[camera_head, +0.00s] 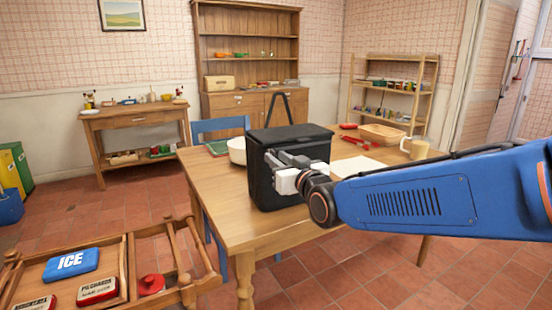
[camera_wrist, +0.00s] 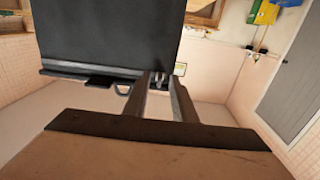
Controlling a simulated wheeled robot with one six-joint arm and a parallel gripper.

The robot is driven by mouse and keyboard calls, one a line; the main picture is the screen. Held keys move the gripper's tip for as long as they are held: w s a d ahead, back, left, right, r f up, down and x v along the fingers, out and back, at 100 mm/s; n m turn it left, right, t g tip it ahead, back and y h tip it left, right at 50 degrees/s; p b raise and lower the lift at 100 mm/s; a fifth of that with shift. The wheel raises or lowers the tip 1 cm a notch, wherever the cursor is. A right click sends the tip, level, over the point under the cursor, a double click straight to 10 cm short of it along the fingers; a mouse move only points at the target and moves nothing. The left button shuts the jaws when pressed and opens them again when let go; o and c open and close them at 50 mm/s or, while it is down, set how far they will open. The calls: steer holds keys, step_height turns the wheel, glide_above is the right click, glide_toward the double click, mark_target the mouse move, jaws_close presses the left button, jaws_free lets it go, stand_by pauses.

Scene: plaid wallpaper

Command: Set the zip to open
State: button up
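A black box-shaped bag (camera_head: 282,160) with a dark lid and a raised strap handle (camera_head: 279,108) stands upright on the wooden table. Its lid looks closed. In the wrist view the dark bag (camera_wrist: 105,35) fills the upper left, with a seam along its lower edge. My gripper (camera_head: 290,159) is at the bag's near upper side. In the wrist view my gripper (camera_wrist: 162,84) has its fingers apart, with small pale parts visible between the tips. Contact is unclear.
The wooden table (camera_head: 222,205) also holds a white bowl (camera_head: 237,150), a mug (camera_head: 415,148), a wooden tray (camera_head: 382,133) and red tools (camera_head: 352,139). A blue chair (camera_head: 220,125) stands behind. A wooden rack (camera_head: 120,270) with tins is at the near left.

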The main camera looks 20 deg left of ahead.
steer(key=shift+x, duration=0.8)
jaws_close()
stand_by(1.0)
